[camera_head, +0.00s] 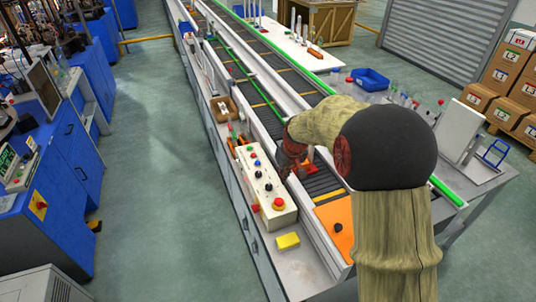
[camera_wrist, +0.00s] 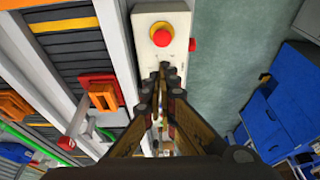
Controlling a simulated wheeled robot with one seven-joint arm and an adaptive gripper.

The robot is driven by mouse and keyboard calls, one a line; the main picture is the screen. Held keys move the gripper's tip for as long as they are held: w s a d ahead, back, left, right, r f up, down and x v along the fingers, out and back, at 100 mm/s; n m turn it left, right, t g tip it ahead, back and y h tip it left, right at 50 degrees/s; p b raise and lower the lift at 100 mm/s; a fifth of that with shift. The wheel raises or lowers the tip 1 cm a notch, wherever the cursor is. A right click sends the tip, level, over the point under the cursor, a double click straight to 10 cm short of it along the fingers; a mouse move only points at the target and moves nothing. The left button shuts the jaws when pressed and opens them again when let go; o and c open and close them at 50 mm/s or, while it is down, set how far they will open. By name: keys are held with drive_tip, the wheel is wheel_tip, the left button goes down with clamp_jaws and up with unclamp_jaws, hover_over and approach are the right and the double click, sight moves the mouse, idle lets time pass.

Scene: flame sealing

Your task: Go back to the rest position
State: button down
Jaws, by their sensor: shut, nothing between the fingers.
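My gripper (camera_head: 287,168) hangs over the near part of the conveyor line, just right of the white control box (camera_head: 262,180). In the wrist view my gripper (camera_wrist: 163,72) has its fingers together with nothing between them. The fingertips point toward the control box, whose red emergency button (camera_wrist: 162,35) shows just beyond them. My arm stretches from the lower right of the head view and hides part of the conveyor behind it.
The conveyor (camera_head: 262,108) runs away to the back, with an orange plate (camera_head: 338,226) at its near end. A yellow block (camera_head: 288,241) lies on the near bench edge. A blue bin (camera_head: 371,79) stands behind my arm. Open floor (camera_head: 165,170) lies to the left.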

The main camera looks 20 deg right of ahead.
drive_tip(key=s+a+f+m+g, duration=0.1)
drive_tip(key=s+f, duration=0.1)
drive_tip(key=s, duration=0.3)
drive_tip(key=s+a+r+t, duration=0.1)
drive_tip(key=s+a+r, duration=0.3)
drive_tip(key=s, duration=0.5)
drive_tip(key=s+a+r+t+b, duration=0.1)
drive_tip(key=s+a+r, duration=0.3)
drive_tip(key=s+r, duration=0.4)
drive_tip(key=s+a+r+n+t, duration=0.1)
drive_tip(key=s+a+r, duration=0.3)
drive_tip(key=s+r, duration=0.3)
drive_tip(key=s, duration=0.3)
